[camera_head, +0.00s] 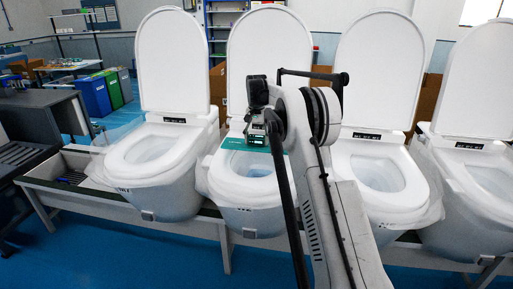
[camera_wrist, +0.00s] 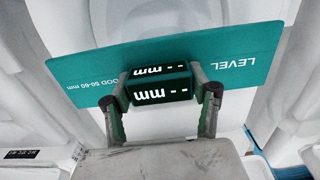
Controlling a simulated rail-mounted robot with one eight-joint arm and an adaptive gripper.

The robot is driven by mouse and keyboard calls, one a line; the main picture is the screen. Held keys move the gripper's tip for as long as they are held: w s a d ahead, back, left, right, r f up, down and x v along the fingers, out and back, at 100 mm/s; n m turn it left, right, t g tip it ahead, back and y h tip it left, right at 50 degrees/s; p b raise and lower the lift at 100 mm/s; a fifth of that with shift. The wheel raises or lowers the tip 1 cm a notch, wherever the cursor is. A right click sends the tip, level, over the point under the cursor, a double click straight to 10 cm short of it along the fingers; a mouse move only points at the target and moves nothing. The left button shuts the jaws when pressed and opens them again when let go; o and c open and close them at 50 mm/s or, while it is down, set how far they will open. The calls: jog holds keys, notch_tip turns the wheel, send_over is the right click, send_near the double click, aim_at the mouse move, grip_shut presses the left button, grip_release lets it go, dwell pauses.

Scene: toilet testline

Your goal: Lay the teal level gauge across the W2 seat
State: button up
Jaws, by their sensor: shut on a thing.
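The teal level gauge (camera_head: 245,146) is a flat plate with a black display block. In the wrist view the plate (camera_wrist: 232,58) reads "LEVEL" and "50-60 mm", and the display shows "mm" with dashes. My gripper (camera_wrist: 163,88) is shut on the display block, one finger at each side. In the head view my gripper (camera_head: 257,128) is at the rear part of the second toilet's seat (camera_head: 214,180) from the left. The plate spans that seat's opening; whether it touches the seat is unclear. My arm hides part of this toilet, and no W2 label is readable.
Similar toilets with raised lids stand at the left (camera_head: 150,165) and right (camera_head: 375,185), with another at the far right (camera_head: 480,190). The raised lid (camera_head: 262,60) of the second toilet stands behind my gripper. A rail bench (camera_head: 130,212) carries them.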

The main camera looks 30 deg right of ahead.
aim_at(257, 147)
jog(key=shift+f+p, duration=0.3)
jog(key=shift+f, duration=1.6)
jog(key=shift+f, duration=0.15)
jog(key=o, duration=1.5)
jog(key=shift+c, duration=0.2)
